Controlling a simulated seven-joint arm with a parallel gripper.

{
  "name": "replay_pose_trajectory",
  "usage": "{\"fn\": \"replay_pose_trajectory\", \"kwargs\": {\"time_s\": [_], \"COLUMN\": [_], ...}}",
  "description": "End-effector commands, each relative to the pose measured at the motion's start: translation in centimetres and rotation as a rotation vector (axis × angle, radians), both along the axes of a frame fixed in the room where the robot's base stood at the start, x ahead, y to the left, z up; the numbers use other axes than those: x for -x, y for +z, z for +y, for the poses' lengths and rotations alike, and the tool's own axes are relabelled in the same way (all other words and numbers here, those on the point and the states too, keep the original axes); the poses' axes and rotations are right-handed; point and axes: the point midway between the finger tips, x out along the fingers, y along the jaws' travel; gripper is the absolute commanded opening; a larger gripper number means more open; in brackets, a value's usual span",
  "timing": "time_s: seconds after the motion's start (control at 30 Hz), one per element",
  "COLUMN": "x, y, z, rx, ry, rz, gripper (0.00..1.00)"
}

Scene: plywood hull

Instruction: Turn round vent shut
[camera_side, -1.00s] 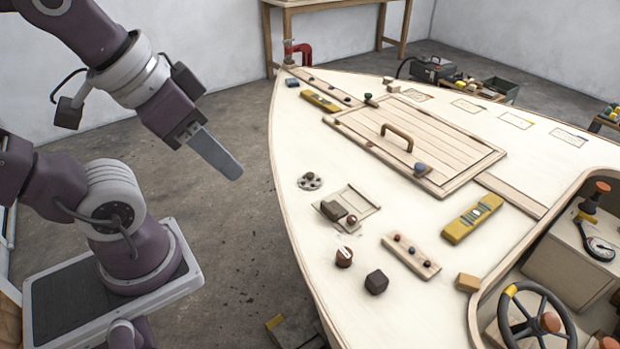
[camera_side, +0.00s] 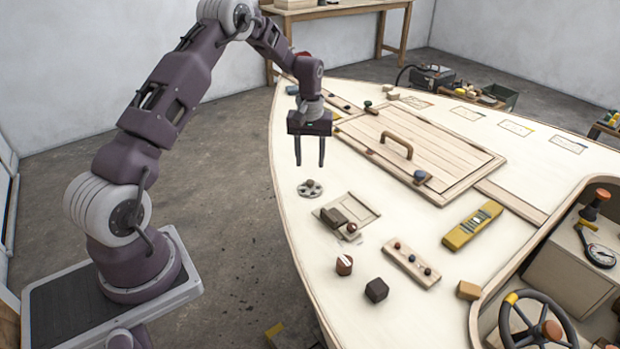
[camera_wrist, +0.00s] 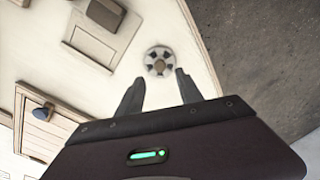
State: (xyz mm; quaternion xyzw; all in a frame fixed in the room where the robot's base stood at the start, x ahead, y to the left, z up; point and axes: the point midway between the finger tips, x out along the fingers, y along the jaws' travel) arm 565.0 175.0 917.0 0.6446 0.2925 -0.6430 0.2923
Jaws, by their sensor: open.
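The round vent (camera_side: 310,189) is a small grey disc with dark openings and a brownish knob at its centre. It lies flat on the pale deck near the hull's left edge. In the wrist view the vent (camera_wrist: 159,61) shows just beyond my fingertips, between their lines. My gripper (camera_side: 310,165) points down above the deck, with its two fingers apart and empty. In the wrist view my gripper (camera_wrist: 157,76) is also open, with nothing between the fingers. The vent's exact turn position is too small to tell.
A framed panel with a dark block (camera_side: 333,217) lies just in front of the vent. A red-brown knob (camera_side: 344,265) and a dark cube (camera_side: 376,290) stand nearer. A hatch with a wooden handle (camera_side: 397,144) lies to the right. Deck around the vent is clear.

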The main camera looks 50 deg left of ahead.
Motion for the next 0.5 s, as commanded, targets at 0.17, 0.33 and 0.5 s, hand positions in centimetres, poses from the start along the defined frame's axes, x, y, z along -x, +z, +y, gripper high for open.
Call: {"fn": "replay_pose_trajectory", "kwargs": {"time_s": [0.17, 0.33, 0.5], "x": [0.1, 0.1, 0.0], "y": [-3.3, -6.1, -7.1], "z": [0.0, 0.1, 0.0], "rx": [0.004, 0.002, 0.002], "ry": [0.005, 0.002, 0.002], "rz": [0.005, 0.003, 0.001], "gripper": [0.43, 0.43, 0.43]}}
